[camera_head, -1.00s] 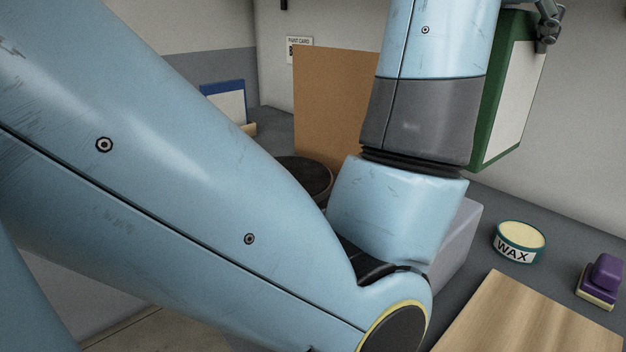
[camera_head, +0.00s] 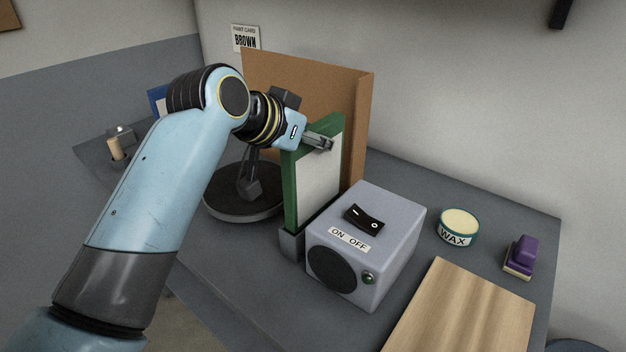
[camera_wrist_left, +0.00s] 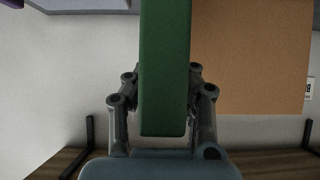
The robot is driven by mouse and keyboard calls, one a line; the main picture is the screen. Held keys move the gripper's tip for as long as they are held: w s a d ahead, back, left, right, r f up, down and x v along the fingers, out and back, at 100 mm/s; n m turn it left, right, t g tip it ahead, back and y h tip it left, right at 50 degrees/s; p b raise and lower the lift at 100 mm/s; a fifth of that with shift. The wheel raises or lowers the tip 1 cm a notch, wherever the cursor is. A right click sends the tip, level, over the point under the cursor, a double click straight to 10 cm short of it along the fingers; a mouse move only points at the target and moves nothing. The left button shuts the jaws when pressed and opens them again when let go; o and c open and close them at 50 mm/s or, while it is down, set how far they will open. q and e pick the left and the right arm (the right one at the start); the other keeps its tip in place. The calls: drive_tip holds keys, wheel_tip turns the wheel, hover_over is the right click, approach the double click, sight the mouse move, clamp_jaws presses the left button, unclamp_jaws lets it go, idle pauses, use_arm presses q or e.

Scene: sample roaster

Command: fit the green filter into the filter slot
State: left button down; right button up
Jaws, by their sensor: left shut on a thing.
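The green filter (camera_head: 290,190), a flat panel with a green frame and a white face, stands about upright at the left side of the grey roaster box. Its lower end meets a grey holder, the filter slot (camera_head: 291,246). I cannot tell how deep it sits there. My left gripper (camera_head: 308,138) is shut on the filter's upper part. In the left wrist view, the filter's green edge (camera_wrist_left: 165,60) runs between the fingers (camera_wrist_left: 165,90). My right gripper is not in view.
The roaster box (camera_head: 385,240) has an on/off switch. A round dark tray (camera_head: 225,207) stands to its left and a brown panel (camera_head: 355,125) behind. A wax tin (camera_head: 458,228), a purple-handled block (camera_head: 522,255) and a wooden board (camera_head: 465,315) lie right.

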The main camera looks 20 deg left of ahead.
sight(315, 170)
use_arm(q)
drive_tip(key=shift+f, duration=1.15)
wheel_tip(315, 170, down, 3)
drive_tip(key=shift+f, duration=0.5)
drive_tip(key=c, duration=1.1)
unclamp_jaws()
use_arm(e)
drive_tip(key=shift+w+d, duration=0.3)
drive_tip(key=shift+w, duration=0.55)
